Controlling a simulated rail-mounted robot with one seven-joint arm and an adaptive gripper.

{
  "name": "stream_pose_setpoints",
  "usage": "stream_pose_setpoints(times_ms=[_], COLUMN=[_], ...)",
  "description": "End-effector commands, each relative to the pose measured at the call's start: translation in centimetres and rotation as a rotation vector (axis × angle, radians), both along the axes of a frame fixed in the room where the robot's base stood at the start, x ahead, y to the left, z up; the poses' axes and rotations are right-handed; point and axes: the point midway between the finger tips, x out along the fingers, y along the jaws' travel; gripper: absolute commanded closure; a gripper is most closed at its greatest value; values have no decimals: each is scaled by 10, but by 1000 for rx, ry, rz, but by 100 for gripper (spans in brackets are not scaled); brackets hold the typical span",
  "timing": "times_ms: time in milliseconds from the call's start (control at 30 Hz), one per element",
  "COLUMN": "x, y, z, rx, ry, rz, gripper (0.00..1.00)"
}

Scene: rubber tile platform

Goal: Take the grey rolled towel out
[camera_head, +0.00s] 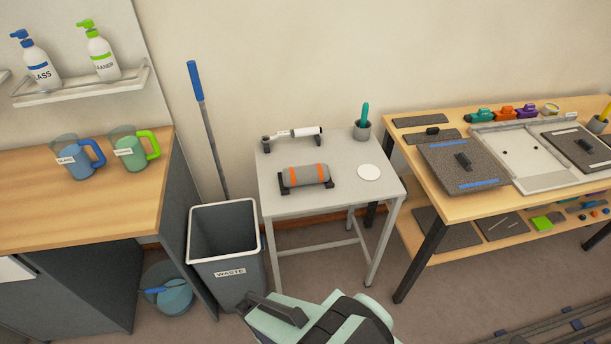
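The grey rolled towel (306,176) has two orange bands around it. It lies on its side in a low black holder (284,189) on a small light grey table (300,207) in the middle of the view. The holder's dark ends show at both sides of the roll. Mint and dark grey parts of my own body show at the bottom edge, well in front of the table. I cannot make out gripper fingers among them, and nothing of mine touches the towel.
On the small table are a white-handled roller (297,133), a grey cup (362,131) with a green tool and a white disc (369,172). A waste bin (228,245) with a blue-handled pole stands left of it. A wooden workbench (455,208) stands at the right.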

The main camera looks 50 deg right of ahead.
Motion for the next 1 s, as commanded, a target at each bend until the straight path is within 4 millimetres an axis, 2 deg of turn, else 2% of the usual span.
stream_pose_setpoints(times_ms=[467,567,700,733,767,1000], x=[0,0,0,0,0,0], y=[0,0,0,0,0,0], z=[0,0,0,0,0,0], rx=[0,0,0,0,0,0], ry=[0,0,0,0,0,0], rz=[0,0,0,0,0,0], gripper=[100,68,19,8,1,1])
